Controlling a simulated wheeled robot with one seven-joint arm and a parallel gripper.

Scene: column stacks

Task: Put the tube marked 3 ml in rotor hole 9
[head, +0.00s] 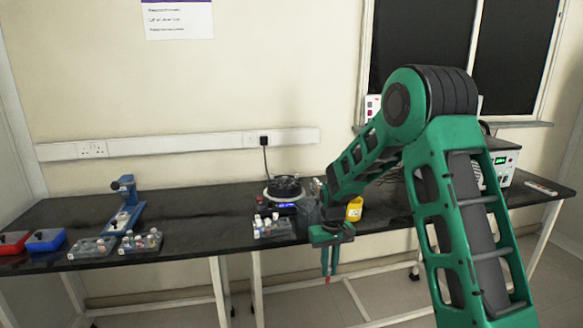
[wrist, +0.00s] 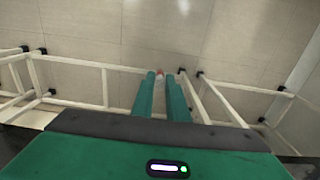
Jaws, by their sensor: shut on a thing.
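My gripper (head: 328,272) points down in front of the bench's front edge, over the floor. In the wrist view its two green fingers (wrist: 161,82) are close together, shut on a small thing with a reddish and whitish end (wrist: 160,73). The fingers hide most of it, and I cannot read a marking or be sure it is the 3 ml tube. The dark round rotor (head: 285,187) sits on the bench in a device with a lit blue display, up and left of my gripper. Its hole numbers are too small to read.
Racks of small capped tubes stand at the bench front (head: 272,228) and farther left (head: 92,247), (head: 140,242). A yellow container (head: 355,209) stands behind my gripper. Red (head: 14,242) and blue (head: 46,240) trays and a blue stand (head: 124,205) are at left. White bench legs show below.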

